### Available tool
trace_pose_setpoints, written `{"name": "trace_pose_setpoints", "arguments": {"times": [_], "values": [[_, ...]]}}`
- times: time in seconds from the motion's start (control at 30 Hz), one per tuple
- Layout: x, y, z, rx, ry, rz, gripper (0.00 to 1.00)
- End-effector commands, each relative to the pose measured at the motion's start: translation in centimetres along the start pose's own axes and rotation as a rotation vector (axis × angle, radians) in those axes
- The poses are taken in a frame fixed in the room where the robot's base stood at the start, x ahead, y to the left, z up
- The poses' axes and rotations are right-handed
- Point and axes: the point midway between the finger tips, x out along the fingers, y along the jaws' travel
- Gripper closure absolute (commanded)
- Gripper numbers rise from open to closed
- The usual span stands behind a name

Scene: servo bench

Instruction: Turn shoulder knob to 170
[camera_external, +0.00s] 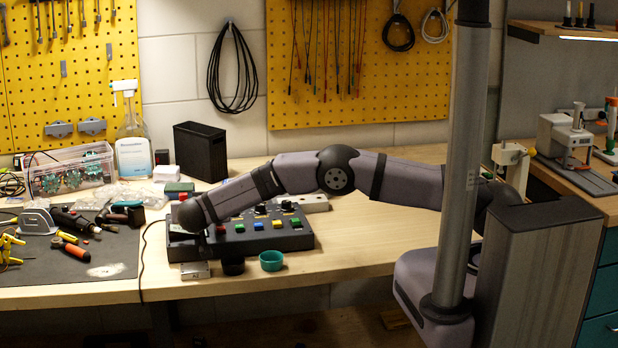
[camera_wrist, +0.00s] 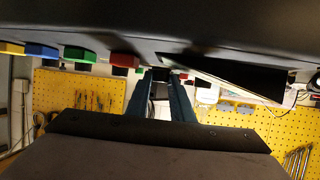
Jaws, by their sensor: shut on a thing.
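A dark control box (camera_external: 290,241) sits on the wooden bench, with a row of coloured buttons along its front and black knobs behind them. My arm reaches over its left end, and the wrist hides that part of the panel. In the wrist view my gripper (camera_wrist: 160,80) has its two fingers close around a small dark knob (camera_wrist: 160,74) on the panel. The knob is mostly hidden between the fingertips. I cannot read its pointer or any scale. I cannot tell from a label that it is the shoulder knob.
In the wrist view, a red button (camera_wrist: 124,60) and a green button (camera_wrist: 80,54) lie left of the fingers, and a dark slanted screen-like panel (camera_wrist: 230,76) lies right. Outside, a teal cup (camera_external: 271,261) and a black cup (camera_external: 233,266) stand before the box.

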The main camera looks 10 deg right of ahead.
Motion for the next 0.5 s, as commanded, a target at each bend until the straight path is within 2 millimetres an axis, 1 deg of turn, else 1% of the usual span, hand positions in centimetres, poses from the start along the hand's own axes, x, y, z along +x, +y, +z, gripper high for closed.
{"name": "trace_pose_setpoints", "arguments": {"times": [0.5], "values": [[0.04,-0.15,-0.34,0.025,0.006,0.053,1.00]]}}
